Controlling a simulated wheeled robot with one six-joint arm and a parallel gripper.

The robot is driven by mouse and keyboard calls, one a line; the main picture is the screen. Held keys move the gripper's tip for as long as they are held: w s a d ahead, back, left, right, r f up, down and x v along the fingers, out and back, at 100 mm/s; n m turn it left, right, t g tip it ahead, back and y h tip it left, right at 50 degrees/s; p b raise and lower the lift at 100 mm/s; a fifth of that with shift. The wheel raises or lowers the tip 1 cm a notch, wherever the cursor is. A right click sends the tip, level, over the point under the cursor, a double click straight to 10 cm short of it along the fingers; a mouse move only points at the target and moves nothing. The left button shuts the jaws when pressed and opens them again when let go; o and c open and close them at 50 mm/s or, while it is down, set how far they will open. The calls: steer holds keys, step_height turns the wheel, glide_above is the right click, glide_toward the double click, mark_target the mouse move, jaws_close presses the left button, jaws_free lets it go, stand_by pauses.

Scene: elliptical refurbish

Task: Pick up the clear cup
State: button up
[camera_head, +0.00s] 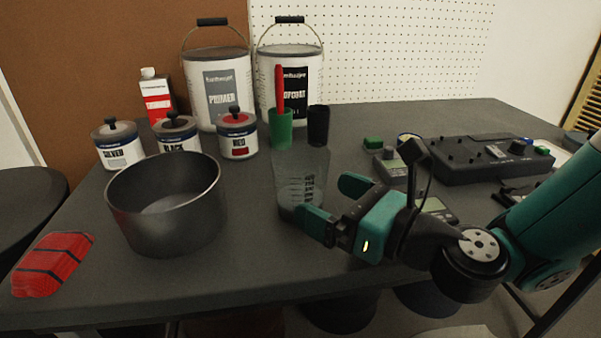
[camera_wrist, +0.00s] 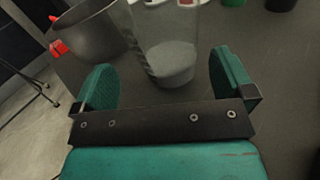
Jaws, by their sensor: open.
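The clear cup (camera_head: 299,180) stands upright on the dark table, right of the grey pot, with measuring marks on its side. In the wrist view the cup (camera_wrist: 166,45) is ahead of my gripper, roughly centred between the two teal fingers. My gripper (camera_head: 334,204) is open and empty, low over the table at the cup's right front. One finger overlaps the cup's lower right in the head view; I cannot tell whether it touches. In the wrist view both fingertips (camera_wrist: 163,75) are apart, with the cup's base just beyond them.
A dark grey pot (camera_head: 167,210) stands left of the cup, and a red object (camera_head: 52,264) lies at the left edge. Green (camera_head: 280,128) and black (camera_head: 318,126) small cups stand behind it. Paint cans and buckets line the back. Electronic devices (camera_head: 483,160) sit at right.

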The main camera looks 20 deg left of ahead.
mark_target(321, 192)
steer(key=x, duration=0.5)
steer(key=shift+w+p, duration=0.2)
steer(key=shift+p, duration=0.1)
steer(key=shift+d, duration=0.1)
steer(key=c, duration=0.8)
steer(key=shift+r, duration=0.1)
